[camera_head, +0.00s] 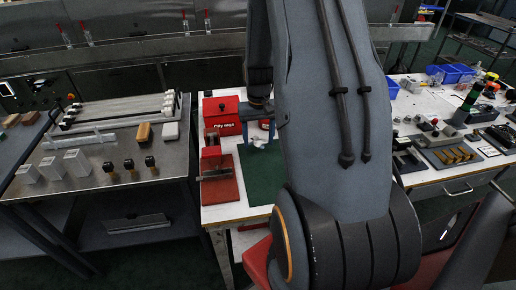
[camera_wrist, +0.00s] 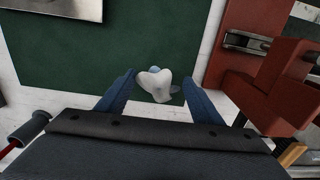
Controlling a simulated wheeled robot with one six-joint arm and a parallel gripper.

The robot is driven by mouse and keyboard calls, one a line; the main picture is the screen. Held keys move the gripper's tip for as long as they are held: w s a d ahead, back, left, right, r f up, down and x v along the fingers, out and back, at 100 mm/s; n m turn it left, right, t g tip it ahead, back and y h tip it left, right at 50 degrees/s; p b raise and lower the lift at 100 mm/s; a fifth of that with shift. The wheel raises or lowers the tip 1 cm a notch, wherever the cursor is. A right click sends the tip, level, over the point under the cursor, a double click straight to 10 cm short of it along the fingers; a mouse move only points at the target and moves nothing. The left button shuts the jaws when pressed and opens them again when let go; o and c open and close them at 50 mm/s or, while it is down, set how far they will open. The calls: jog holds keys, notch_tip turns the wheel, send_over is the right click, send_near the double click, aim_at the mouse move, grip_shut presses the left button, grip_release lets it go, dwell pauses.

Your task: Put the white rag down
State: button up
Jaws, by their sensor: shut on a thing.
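The white rag (camera_wrist: 155,86) is a small crumpled piece between the two blue fingers of my gripper (camera_wrist: 157,92) in the wrist view. My gripper is shut on it, over the dark green mat (camera_wrist: 130,45). In the head view the rag (camera_head: 258,142) shows as a small pale patch under my wrist, above the green mat (camera_head: 262,186) on the white bench. I cannot tell whether the rag touches the mat. My arm hides part of the mat in the head view.
A red vise (camera_head: 211,158) on a red-brown base stands left of the mat, with a red "Oily rags" box (camera_head: 222,115) behind. A steel table (camera_head: 110,165) with blocks is further left. A second bench (camera_head: 445,175) with tools is right. The mat's front part looks clear.

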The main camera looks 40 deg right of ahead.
aim_at(259, 157)
jog(key=shift+f+p, duration=0.55)
jog(key=shift+f, duration=1.9)
jog(key=o, duration=1.1)
jog(key=shift+f, duration=0.15)
notch_tip(259, 157, up, 12)
jog(key=b, duration=0.3)
